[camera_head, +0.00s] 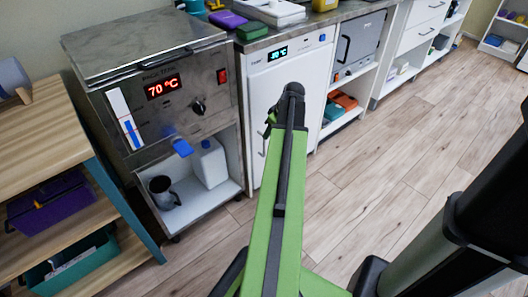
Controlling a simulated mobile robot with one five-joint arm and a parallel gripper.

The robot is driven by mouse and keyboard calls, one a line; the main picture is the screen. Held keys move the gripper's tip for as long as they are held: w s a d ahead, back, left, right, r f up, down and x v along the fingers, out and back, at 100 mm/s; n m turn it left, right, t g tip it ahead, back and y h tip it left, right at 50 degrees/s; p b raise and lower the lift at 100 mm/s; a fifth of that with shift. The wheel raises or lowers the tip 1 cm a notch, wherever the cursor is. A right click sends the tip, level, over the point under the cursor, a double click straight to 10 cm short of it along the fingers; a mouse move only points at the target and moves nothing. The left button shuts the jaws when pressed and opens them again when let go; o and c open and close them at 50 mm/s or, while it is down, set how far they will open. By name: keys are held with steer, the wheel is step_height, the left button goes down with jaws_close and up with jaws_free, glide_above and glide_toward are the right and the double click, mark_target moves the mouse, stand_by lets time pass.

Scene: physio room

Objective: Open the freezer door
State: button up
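The freezer (262,95) is a white cabinet under the counter, with a small lit display and a blue mark at its top. Its door looks shut. No handle is clear to see; my arm covers the middle of the door. My gripper (292,92) is at the end of my green arm, in front of the door in the picture. I see it from behind, so its fingers, any contact with the door and whether it is open are hidden.
A steel heating unit (165,135) reading 70 °C stands left of the freezer, with a white jug (209,163) and a dark mug (163,192) on its lower shelf. A wooden shelf (50,150) is at far left. The wooden floor (400,150) on the right is clear.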

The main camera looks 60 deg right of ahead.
steer(key=b, duration=0.6)
glide_above(264, 155)
steer(key=f, duration=0.7)
steer(key=shift+s+d+f, duration=0.1)
steer(key=shift+d+f, duration=0.2)
steer(key=shift+f, duration=0.1)
steer(key=shift+w+f+b, duration=0.35)
steer(key=shift+f+b, duration=0.1)
steer(key=shift+b, duration=0.1)
steer(key=shift+r, duration=0.15)
steer(key=shift+c, duration=0.4)
jaws_close()
